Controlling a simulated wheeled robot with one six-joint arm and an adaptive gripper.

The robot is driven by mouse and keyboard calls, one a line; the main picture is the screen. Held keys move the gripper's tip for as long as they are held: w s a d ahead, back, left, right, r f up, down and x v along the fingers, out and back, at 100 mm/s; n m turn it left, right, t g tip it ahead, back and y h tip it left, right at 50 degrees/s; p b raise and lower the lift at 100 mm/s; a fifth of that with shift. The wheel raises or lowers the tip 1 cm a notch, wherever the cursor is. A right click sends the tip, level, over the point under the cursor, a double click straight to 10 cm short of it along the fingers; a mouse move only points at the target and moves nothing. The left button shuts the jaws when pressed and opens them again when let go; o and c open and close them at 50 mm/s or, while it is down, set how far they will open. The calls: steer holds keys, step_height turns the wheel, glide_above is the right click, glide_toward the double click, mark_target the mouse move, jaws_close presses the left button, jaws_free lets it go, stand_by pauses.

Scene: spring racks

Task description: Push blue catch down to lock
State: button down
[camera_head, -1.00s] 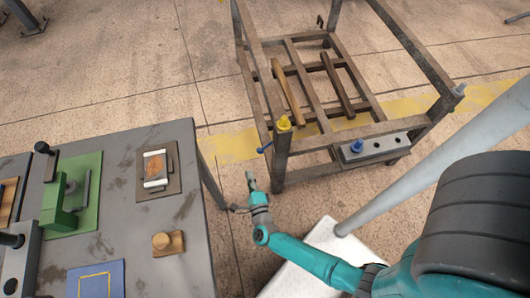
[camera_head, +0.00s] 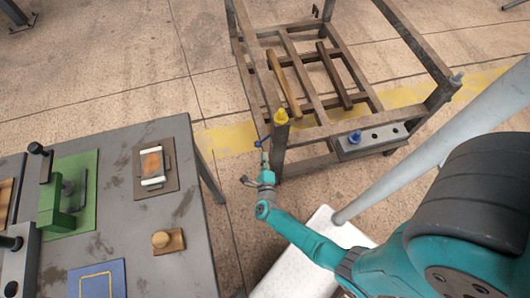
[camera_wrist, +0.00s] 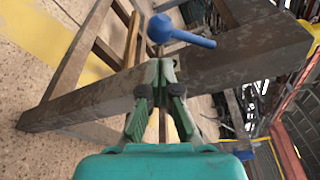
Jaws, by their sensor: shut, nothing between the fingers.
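The blue catch (camera_head: 258,143) is a short lever with a rounded end on the rack's near left post, below a yellow cap. In the wrist view the blue catch (camera_wrist: 180,35) sticks out from a dark beam, with its ball end toward the upper left. My gripper (camera_head: 264,155) is beside that post, close to the catch. In the wrist view my gripper (camera_wrist: 160,66) is shut and empty, its tips just short of the catch's ball end. I cannot tell whether they touch.
The dark metal rack (camera_head: 277,150) has a yellow cap (camera_head: 281,116). A grey block (camera_head: 372,141) with a blue knob (camera_head: 354,136) sits on its front side. A grey table (camera_head: 185,216) with fixtures stands at the left. Open floor lies between table and rack.

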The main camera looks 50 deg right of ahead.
mark_target(262, 141)
steer(key=shift+x, duration=1.65)
steer(key=shift+w, duration=0.1)
steer(key=shift+w+a+r+m, duration=0.3)
steer(key=shift+w, duration=0.1)
steer(key=shift+s+a, duration=0.1)
